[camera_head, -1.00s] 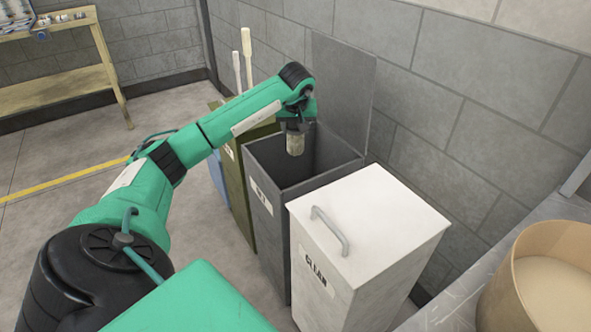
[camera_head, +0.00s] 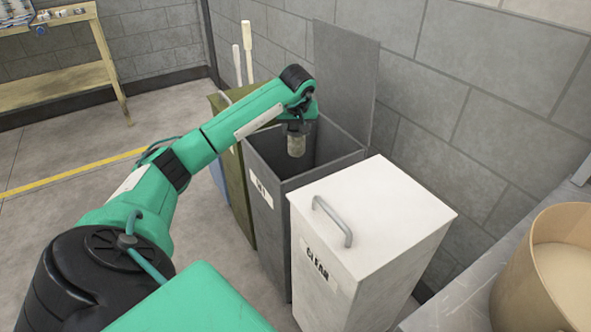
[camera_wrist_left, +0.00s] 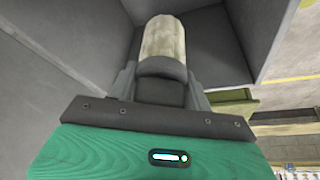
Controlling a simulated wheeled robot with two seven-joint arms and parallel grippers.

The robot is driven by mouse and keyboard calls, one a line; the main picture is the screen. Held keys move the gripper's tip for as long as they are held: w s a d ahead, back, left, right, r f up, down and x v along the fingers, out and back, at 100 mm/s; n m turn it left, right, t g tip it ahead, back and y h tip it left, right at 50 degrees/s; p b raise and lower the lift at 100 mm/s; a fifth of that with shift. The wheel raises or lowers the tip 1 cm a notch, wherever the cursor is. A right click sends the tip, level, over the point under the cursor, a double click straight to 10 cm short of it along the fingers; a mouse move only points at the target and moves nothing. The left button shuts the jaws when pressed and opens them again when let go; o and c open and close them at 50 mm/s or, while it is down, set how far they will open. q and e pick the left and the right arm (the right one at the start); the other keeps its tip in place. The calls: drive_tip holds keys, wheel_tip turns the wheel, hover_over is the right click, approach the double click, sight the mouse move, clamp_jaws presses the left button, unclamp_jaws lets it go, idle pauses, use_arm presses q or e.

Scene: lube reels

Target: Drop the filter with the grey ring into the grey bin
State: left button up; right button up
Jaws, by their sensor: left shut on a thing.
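The grey bin (camera_head: 268,205) stands in the middle of the head view with its lid (camera_head: 345,75) raised against the wall. My left gripper (camera_head: 297,131) points down over the bin's open mouth. It is shut on a pale cylindrical filter (camera_head: 296,145), which hangs below the fingers at the opening. In the left wrist view the filter (camera_wrist_left: 163,38) sits between the fingers, with a grey band (camera_wrist_left: 162,67) at the end near the gripper and the bin's inner walls around it. My right gripper is not in view.
A white bin marked CLEAN (camera_head: 375,220), with its lid shut, stands right beside the grey bin. An olive bin (camera_head: 232,165) stands on the other side. A round tan tub (camera_head: 545,275) sits on a grey surface at lower right. A wooden bench (camera_head: 75,85) is at far left.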

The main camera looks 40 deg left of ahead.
use_arm(q)
drive_tip(key=o, duration=1.1)
drive_tip(key=shift+c, duration=0.2)
drive_tip(key=p+v, duration=0.2)
drive_tip(key=v, duration=1.2)
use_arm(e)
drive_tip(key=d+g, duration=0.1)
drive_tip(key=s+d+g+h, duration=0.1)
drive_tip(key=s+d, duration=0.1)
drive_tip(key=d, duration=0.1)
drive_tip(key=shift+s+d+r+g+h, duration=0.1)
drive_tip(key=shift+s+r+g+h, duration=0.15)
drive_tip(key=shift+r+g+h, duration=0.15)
use_arm(q)
drive_tip(key=shift+f, duration=0.15)
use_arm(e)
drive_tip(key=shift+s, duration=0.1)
